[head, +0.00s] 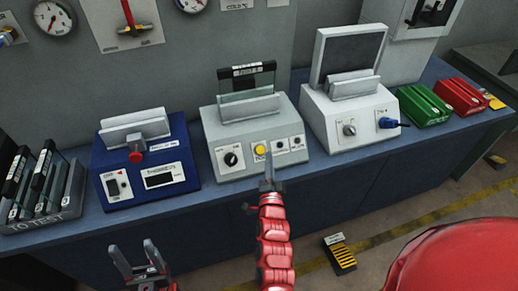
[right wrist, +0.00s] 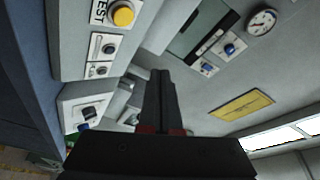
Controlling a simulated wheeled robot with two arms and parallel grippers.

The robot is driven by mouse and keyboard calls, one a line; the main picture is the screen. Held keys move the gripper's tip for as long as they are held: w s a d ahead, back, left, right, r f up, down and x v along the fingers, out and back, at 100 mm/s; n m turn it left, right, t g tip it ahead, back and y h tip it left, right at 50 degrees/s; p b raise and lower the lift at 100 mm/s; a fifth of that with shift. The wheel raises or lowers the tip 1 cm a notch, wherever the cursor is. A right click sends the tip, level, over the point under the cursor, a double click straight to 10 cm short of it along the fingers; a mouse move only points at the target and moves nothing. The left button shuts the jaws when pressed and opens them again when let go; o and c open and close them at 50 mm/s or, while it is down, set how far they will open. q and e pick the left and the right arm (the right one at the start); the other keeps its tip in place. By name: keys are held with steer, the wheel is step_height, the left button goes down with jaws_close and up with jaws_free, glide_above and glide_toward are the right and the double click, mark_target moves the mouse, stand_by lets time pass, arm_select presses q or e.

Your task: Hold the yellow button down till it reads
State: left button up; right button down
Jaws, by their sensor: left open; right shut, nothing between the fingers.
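The yellow button (head: 260,149) is on the sloped front panel of the middle grey-white machine (head: 208,125). It also shows at the top of the right wrist view (right wrist: 122,15), with part of the word "TEST" beside it. My right gripper (head: 268,163) is shut and empty, its tips just right of the button in the head view. In the right wrist view the shut fingers (right wrist: 160,78) appear apart from the button. My left gripper (head: 138,262) is open and empty, low in front of the bench. A dark-topped frame (head: 247,76) stands in the machine's slot.
A blue machine (head: 190,180) with a red knob stands left, and a white machine (head: 310,103) right. A rack of frames (head: 70,209) is at far left. Green (head: 424,104) and red (head: 461,96) trays lie at the right. A dark knob (head: 231,159) sits left of the button.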

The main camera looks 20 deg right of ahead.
mark_target(260, 150)
steer(key=w+f+b, duration=0.5)
steer(key=w, duration=0.2)
steer(key=shift+f, duration=0.15)
stand_by(0.3)
steer(key=shift+a, duration=0.1)
stand_by(0.4)
stand_by(1.4)
steer(key=shift+w+f+b, duration=0.2)
steer(key=shift+w+b, duration=0.15)
steer(key=shift+b, duration=0.5)
